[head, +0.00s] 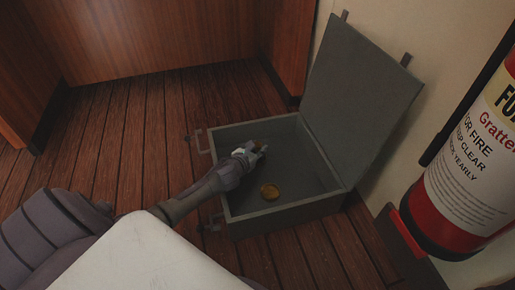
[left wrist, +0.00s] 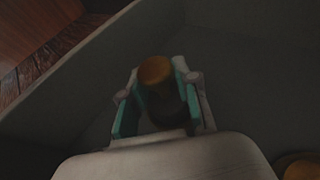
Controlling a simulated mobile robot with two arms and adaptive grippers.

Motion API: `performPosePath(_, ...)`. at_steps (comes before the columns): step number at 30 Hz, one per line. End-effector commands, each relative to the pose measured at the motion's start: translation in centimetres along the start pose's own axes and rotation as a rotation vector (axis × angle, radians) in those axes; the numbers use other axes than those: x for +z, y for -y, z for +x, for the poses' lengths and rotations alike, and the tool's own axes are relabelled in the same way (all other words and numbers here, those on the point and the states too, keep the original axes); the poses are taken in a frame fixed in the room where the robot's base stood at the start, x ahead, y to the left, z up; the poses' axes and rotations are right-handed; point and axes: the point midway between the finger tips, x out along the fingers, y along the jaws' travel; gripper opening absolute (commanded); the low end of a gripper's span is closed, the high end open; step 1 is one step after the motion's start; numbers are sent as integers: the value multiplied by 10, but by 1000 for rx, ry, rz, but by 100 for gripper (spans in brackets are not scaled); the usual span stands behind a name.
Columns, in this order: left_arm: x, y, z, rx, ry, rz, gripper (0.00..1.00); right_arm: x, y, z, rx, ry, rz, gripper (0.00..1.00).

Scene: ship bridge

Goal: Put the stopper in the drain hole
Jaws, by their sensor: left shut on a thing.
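An open grey metal box (head: 283,209) stands on the floor. My left gripper (head: 260,149) reaches into it. In the left wrist view, the left gripper (left wrist: 158,98) is shut on a small dark piece with a brass-coloured round top, which appears to be the stopper (left wrist: 155,69). The held piece is hard to make out in the head view. A round brass-coloured disc (head: 269,191) lies at the box's bottom near its front wall. Its edge also shows in the left wrist view (left wrist: 301,170). I cannot tell a drain hole. My right gripper is out of view.
The box's lid (head: 360,98) stands open at the right, by the wall. A red fire extinguisher (head: 466,175) hangs at the far right. Wooden panels (head: 155,36) stand behind. The plank floor (head: 125,145) left of the box is clear.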

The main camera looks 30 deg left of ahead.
Motion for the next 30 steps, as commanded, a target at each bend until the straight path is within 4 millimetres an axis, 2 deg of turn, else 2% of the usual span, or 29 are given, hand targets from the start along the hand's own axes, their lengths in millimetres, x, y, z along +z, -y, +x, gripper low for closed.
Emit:
performPosePath(6, -4, 0, 2, -1, 1, -1, 0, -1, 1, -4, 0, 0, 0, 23)
performPosePath(7, -4, 0, 2, -1, 1, -1, 34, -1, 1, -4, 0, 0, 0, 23)
performPosePath(9, -3, 0, 2, -1, 1, -1, 41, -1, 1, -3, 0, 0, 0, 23)
performPosePath(19, -4, 0, -1, 0, -1, -1, 41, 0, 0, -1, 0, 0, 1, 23)
performPosePath(30, -3, 0, -31, 0, -2, -2, 41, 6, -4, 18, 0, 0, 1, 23)
